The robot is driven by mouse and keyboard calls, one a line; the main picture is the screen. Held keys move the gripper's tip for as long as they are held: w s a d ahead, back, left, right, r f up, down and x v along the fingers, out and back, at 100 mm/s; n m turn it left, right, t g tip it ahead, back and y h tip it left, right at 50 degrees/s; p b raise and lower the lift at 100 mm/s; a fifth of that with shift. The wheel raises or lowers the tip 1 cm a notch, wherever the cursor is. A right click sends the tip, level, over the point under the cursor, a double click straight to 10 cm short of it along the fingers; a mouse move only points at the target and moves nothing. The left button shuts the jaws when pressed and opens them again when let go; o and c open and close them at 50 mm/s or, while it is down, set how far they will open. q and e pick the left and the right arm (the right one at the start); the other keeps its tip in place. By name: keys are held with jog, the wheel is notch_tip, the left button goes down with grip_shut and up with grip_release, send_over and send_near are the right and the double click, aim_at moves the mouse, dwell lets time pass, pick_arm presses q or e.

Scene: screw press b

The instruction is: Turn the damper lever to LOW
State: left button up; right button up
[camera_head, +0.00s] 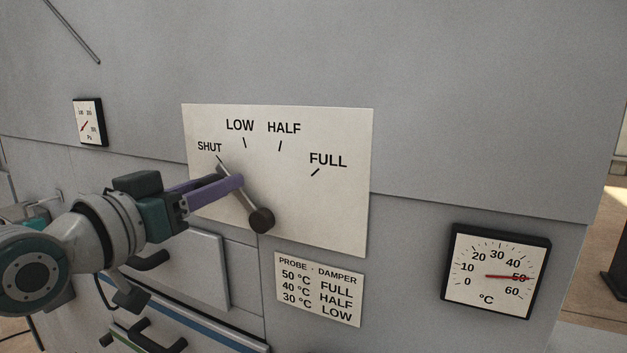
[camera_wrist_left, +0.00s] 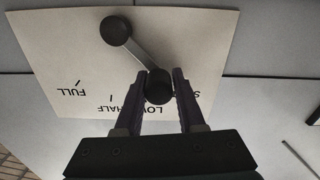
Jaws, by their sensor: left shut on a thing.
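The damper lever (camera_head: 252,207) is a grey bar on a cream dial plate (camera_head: 330,210) marked SHUT, LOW, HALF and FULL. Its dark round hub (camera_head: 261,220) is at the plate's lower middle, and the bar slants up and left towards the SHUT mark. My left gripper (camera_head: 232,178) comes in from the left with purple fingers shut on the lever's outer end. In the left wrist view, the picture is upside down and the lever's dark end knob (camera_wrist_left: 159,87) sits between the fingertips. The fingers partly hide the lever in the head view. My right gripper is not in view.
A card (camera_head: 319,290) below pairs probe temperatures with damper settings: 50 FULL, 40 HALF, 30 LOW. A square thermometer (camera_head: 496,271) at right reads about 50 °C. A small gauge (camera_head: 89,122) is at upper left. Dark handles (camera_head: 148,262) stick out below my left arm.

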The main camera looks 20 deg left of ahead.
pick_arm(q)
grip_shut()
jog(key=shift+f, duration=0.1)
dwell(0.8)
